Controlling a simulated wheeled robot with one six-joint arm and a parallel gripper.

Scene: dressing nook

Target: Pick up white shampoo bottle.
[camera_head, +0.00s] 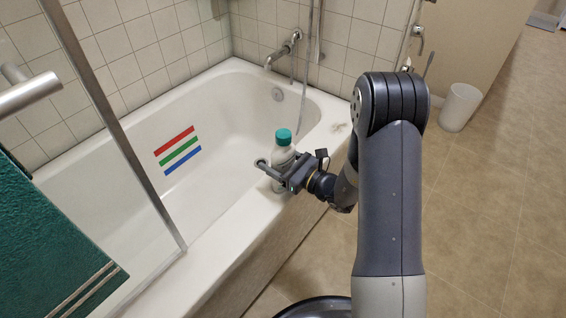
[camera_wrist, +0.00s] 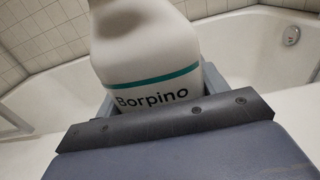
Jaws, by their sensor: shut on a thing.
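The white shampoo bottle (camera_head: 283,158) with a teal cap stands upright at the near rim of the bathtub in the head view. In the wrist view the bottle (camera_wrist: 148,55) fills the upper middle, with a teal stripe and the word "Borpino" on it; its cap is out of frame. My gripper (camera_head: 278,172) reaches in from the right and is shut around the lower body of the bottle. In the wrist view the gripper (camera_wrist: 160,100) shows on both sides of it. The bottle's base is partly hidden, so I cannot tell whether it touches the rim.
The white bathtub (camera_head: 235,85) has red, green and blue stripes (camera_head: 177,150) on its inner wall. A faucet (camera_head: 284,50) sticks out at the far end. A glass screen edge (camera_head: 115,130) and a green towel (camera_head: 60,245) are at left. A white bin (camera_head: 460,108) stands on open floor at right.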

